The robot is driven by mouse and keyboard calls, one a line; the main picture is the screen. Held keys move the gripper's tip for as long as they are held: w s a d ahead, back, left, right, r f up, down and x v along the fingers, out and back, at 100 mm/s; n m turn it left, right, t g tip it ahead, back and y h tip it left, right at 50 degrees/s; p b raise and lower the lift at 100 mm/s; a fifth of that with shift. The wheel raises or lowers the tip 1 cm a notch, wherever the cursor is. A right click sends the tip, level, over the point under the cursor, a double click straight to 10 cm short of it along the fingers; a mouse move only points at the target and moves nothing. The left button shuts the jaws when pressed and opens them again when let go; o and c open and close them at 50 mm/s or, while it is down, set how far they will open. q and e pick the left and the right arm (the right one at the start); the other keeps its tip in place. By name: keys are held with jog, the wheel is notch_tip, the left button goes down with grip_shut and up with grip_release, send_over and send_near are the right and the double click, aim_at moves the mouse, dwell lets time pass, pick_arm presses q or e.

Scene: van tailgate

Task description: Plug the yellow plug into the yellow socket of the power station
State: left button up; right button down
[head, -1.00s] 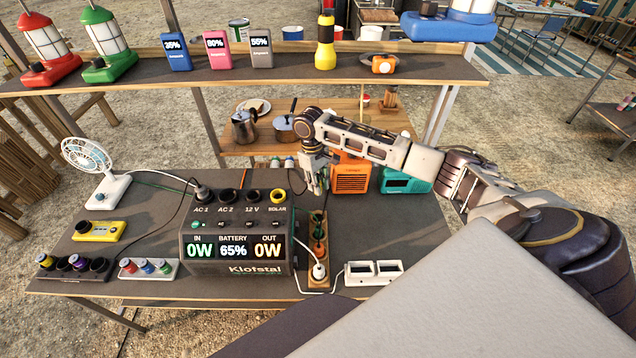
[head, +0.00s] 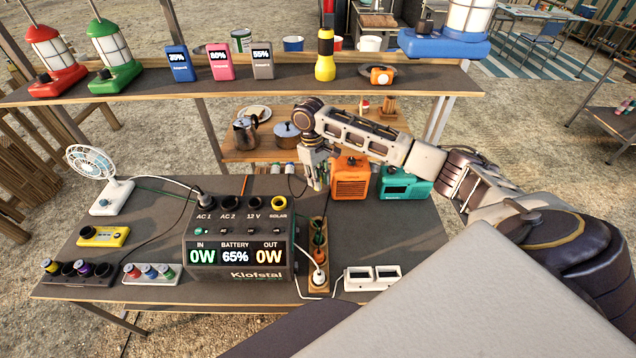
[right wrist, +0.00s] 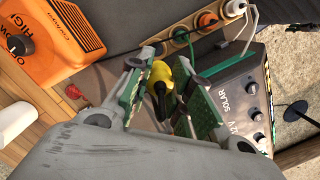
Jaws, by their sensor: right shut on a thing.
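The power station (head: 235,272) stands on the table with sockets along its top. The yellow socket (head: 279,202), labelled SOLAR, is the rightmost one and looks empty. My right gripper (head: 317,184) is above the table, to the right of and a little behind that socket. In the right wrist view my right gripper (right wrist: 162,95) is shut on the yellow plug (right wrist: 161,72), which has a black part. The plug is apart from the station. The yellow socket is hidden behind a finger there. My left gripper is not in view.
A wooden plug strip (head: 317,284) with green, orange and white plugs stands just right of the station. An orange heater-like box (head: 350,184) and a teal box (head: 405,187) are behind right. The shelf (head: 240,82) spans above.

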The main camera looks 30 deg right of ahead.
jog(key=shift+r, duration=0.75)
jog(key=shift+a, duration=0.1)
jog(key=w+a, duration=0.4)
jog(key=a, duration=0.8)
jog(key=shift+a, duration=0.3)
jog(key=shift+f, duration=0.1)
dwell(0.5)
jog(key=shift+f, duration=0.9)
jog(key=shift+f, duration=1.6)
dwell(0.6)
jog(key=c, duration=1.2)
grip_release()
